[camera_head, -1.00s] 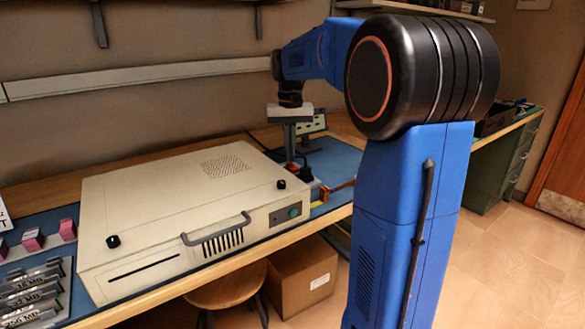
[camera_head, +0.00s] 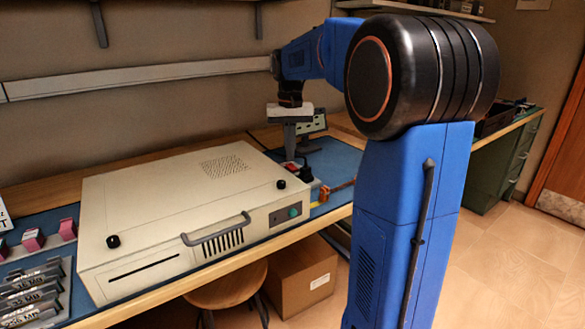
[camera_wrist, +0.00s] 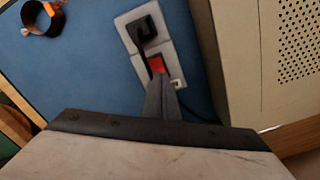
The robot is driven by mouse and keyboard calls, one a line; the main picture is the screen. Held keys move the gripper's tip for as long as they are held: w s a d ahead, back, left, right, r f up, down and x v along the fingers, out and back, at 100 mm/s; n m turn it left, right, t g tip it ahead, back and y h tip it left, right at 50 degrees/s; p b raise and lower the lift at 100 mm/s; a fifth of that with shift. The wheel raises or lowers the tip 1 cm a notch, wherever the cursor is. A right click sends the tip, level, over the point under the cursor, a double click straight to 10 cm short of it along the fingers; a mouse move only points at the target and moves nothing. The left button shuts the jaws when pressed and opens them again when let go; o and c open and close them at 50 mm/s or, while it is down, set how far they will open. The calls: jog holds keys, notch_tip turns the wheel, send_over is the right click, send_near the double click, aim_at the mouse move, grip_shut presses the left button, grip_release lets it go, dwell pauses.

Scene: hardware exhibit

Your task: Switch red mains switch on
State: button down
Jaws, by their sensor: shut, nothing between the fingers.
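The red mains switch (camera_wrist: 156,64) sits on a pale grey socket strip (camera_wrist: 166,52) on the blue mat in the wrist view. A black plug (camera_wrist: 142,32) is in the strip beside it. My gripper (camera_wrist: 158,80) is shut and empty, its fingertips pointing at the lower edge of the switch. They overlap that edge in the picture; I cannot tell whether they touch it. In the head view, my gripper (camera_head: 290,158) points down behind the beige case, close to the red switch (camera_head: 291,166). Whether the switch is on cannot be told.
The large beige case (camera_head: 150,215), with black knobs and a front handle, lies right beside the strip. An orange and black ring-shaped item (camera_wrist: 42,18) lies on the blue mat (camera_wrist: 85,75). A small grey instrument (camera_head: 312,122) stands behind my gripper.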

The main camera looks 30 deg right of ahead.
aim_at(291, 165)
jog(key=shift+f, duration=0.7)
dwell(0.9)
notch_tip(291, 165, up, 7)
dwell(1.1)
jog(key=shift+s, duration=0.1)
dwell(0.4)
